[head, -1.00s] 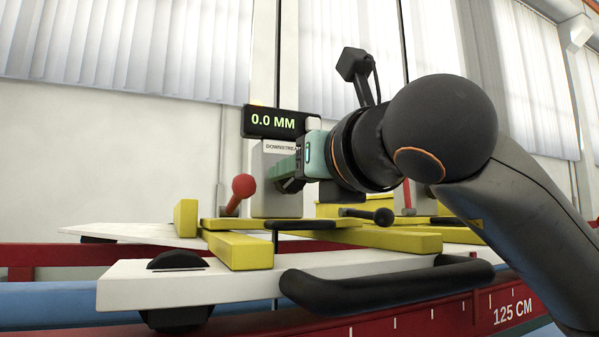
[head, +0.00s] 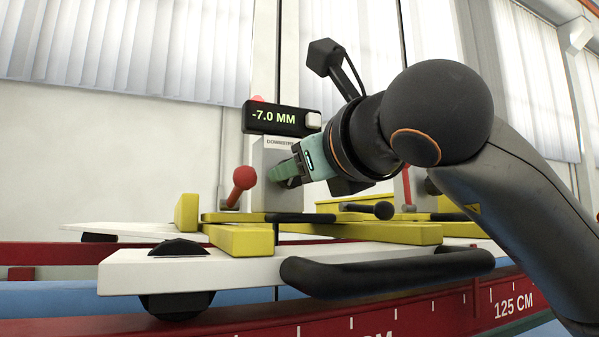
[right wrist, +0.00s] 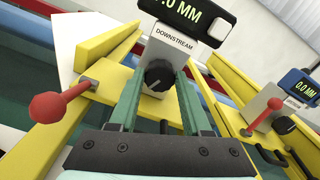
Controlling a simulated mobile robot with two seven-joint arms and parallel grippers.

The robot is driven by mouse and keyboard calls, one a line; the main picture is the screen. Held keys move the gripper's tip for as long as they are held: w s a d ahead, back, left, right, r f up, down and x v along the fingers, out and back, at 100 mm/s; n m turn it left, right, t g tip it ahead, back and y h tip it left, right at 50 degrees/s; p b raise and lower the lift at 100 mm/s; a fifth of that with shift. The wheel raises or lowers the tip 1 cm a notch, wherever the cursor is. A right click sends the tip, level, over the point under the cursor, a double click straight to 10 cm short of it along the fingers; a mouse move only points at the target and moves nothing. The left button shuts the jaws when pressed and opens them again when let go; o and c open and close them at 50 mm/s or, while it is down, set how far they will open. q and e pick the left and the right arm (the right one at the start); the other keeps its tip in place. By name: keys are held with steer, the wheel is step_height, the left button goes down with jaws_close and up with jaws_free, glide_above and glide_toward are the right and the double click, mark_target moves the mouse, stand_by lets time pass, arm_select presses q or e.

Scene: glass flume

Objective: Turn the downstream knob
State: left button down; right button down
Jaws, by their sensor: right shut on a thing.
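The downstream knob (right wrist: 159,75) is a black round knob on the front of a light grey post (right wrist: 170,47) labelled DOWNSTREAM. In the right wrist view it sits between the two green fingers of my right gripper (right wrist: 158,84). In the head view my right gripper (head: 286,172) is at the post's front, tilted and shut on the knob, which its fingers hide. The black display (head: 283,118) on top of the post reads -7.0 MM; the right wrist view cuts off the start of its reading. My left gripper is in neither view.
A lever with a red ball (head: 243,178) stands left of the post. Yellow bars (head: 240,240), a white plate (head: 130,273) and a black handle (head: 385,270) lie in front and below. Another post with a blue-framed display (right wrist: 299,84) reading 0.0 MM stands at the right.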

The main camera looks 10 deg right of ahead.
steer(key=n, duration=0.7)
steer(key=n+p, duration=0.1)
steer(key=n, duration=0.6)
steer(key=n+p, duration=0.1)
steer(key=n, duration=0.7)
steer(key=shift+a+f, duration=0.15)
steer(key=shift+f, duration=0.2)
steer(key=shift+c, duration=1.8)
jaws_free()
steer(key=s+b, duration=0.1)
steer(key=s, duration=0.2)
steer(key=s+d+b, duration=0.1)
steer(key=s, duration=0.3)
steer(key=s+d+b, duration=0.1)
steer(key=s, duration=0.3)
steer(key=shift+d, duration=0.1)
steer(key=shift+s+d, duration=0.15)
steer(key=shift+s, duration=0.5)
